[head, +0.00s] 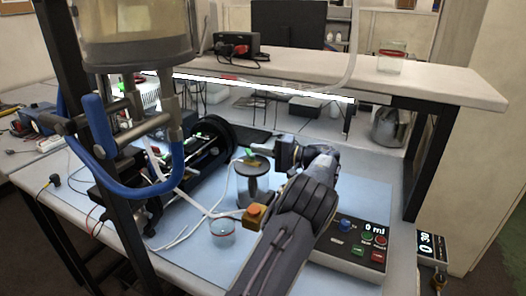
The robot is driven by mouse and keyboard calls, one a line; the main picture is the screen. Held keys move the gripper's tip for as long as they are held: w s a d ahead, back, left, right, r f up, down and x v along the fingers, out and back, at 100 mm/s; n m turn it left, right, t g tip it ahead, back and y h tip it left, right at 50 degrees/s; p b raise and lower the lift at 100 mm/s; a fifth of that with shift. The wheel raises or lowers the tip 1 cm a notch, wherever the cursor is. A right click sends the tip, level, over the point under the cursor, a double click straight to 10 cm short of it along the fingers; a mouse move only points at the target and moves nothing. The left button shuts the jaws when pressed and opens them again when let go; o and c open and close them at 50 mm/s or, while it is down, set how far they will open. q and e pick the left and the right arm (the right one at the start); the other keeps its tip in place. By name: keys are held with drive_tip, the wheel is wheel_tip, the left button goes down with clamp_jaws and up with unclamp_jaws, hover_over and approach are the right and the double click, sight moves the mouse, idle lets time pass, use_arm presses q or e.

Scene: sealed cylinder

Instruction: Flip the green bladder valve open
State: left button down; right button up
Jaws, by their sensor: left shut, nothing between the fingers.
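A small green piece (252,153) sits on top of a grey round pedestal (252,180) in the middle of the bench. Another green part (198,139) shows on the dark cylinder assembly (215,150) to its left. I cannot tell for sure which of the two is the bladder valve. My left gripper (267,152) is shut and empty, pointing left, close beside the green piece on the pedestal. Whether it touches the piece is too small to tell. My right gripper is not in view.
A clear cup (222,232) and white tubes lie in front of the pedestal. An orange-yellow button box (254,214) is beside my arm. A control panel reading 0 ml (352,240) stands to the right. A large vessel with a blue handle (135,35) fills the upper left.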

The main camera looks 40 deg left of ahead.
use_arm(q)
drive_tip(key=shift+a+g+p, duration=0.35)
drive_tip(key=shift+g+p, duration=0.05)
drive_tip(key=shift+g, duration=0.1)
drive_tip(key=shift+s+a+r, duration=0.1)
drive_tip(key=shift+s, duration=0.05)
drive_tip(key=shift+a+n+g+h+p, duration=0.25)
drive_tip(key=shift+n+g+h+p, duration=0.35)
drive_tip(key=shift+n+g, duration=0.2)
drive_tip(key=shift+s, duration=0.1)
drive_tip(key=shift+d, duration=0.1)
drive_tip(key=shift+w+d+f, duration=0.25)
drive_tip(key=v, duration=0.7)
drive_tip(key=shift+b, duration=0.3)
